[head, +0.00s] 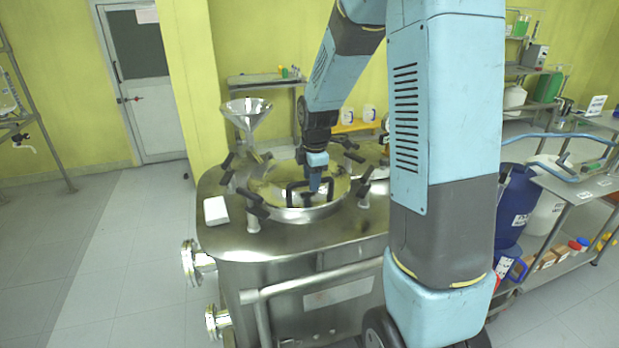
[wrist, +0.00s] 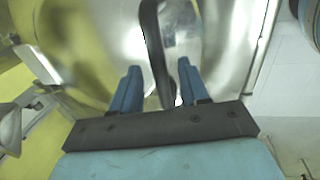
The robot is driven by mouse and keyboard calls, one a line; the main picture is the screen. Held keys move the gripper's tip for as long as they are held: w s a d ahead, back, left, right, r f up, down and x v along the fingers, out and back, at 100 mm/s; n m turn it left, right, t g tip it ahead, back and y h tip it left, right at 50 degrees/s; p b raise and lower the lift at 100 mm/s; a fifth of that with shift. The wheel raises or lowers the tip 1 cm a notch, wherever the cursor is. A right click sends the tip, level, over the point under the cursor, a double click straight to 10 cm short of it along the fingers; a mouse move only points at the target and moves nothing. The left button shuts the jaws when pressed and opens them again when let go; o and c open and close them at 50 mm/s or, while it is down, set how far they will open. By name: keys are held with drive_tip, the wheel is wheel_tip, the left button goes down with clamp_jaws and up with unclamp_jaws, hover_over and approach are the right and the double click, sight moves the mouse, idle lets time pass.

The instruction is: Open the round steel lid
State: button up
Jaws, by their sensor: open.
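The round steel lid (head: 273,187) lies on top of the steel reactor (head: 225,240), with several black-handled clamps around its rim. In the head view it looks closed. A black loop handle (head: 295,192) stands on the lid; in the wrist view the handle (wrist: 152,45) runs down between my fingers. My gripper (head: 315,186) is over the lid at the handle. In the wrist view my gripper (wrist: 158,88) shows two blue fingers apart, one on each side of the black bar. I cannot tell whether either finger touches it.
A steel funnel (head: 246,112) stands at the back left of the reactor top. A white box (head: 216,210) sits on its front left. A blue drum (head: 517,205) and a steel cart (head: 590,188) stand to the right. The floor at left is clear.

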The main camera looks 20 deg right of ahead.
clamp_jaws()
drive_tip(key=shift+a, duration=0.1)
idle(0.5)
